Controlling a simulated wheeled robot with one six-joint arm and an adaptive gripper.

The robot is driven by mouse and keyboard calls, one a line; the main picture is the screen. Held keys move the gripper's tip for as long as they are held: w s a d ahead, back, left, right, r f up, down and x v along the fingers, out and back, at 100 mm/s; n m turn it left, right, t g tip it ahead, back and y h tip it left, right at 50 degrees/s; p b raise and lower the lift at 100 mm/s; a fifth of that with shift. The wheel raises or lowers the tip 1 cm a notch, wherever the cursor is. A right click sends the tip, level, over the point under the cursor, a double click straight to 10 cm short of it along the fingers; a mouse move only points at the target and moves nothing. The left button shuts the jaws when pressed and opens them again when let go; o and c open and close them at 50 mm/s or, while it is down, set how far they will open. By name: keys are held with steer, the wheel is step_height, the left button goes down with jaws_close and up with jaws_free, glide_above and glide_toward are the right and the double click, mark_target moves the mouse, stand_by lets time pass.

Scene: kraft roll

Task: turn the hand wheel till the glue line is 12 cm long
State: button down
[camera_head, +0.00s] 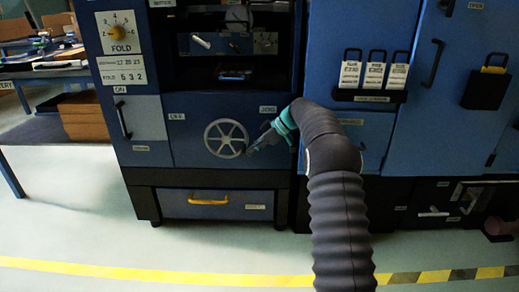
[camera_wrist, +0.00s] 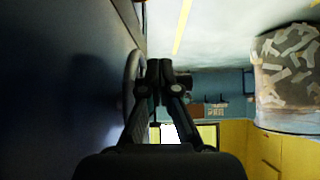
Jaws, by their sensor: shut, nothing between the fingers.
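The grey spoked hand wheel (camera_head: 226,138) is mounted on the blue front panel of the machine, above a drawer. My gripper (camera_head: 250,151) is at the wheel's lower right rim in the head view. In the wrist view the wheel (camera_wrist: 130,82) is seen edge-on, just left of my gripper (camera_wrist: 158,68), whose fingers are together. I cannot tell whether the fingertips touch the rim or its handle. The glue line is not visible in either view.
A drawer with a yellow handle (camera_head: 208,201) is below the wheel. A FOLD dial (camera_head: 117,32) is at upper left. Tags hang on a rack (camera_head: 369,96) to the right. In the wrist view a bin of paper scraps (camera_wrist: 287,75) stands at right. Open floor lies in front.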

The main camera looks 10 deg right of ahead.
steer(key=shift+a, duration=0.4)
steer(key=shift+r, duration=0.1)
stand_by(1.1)
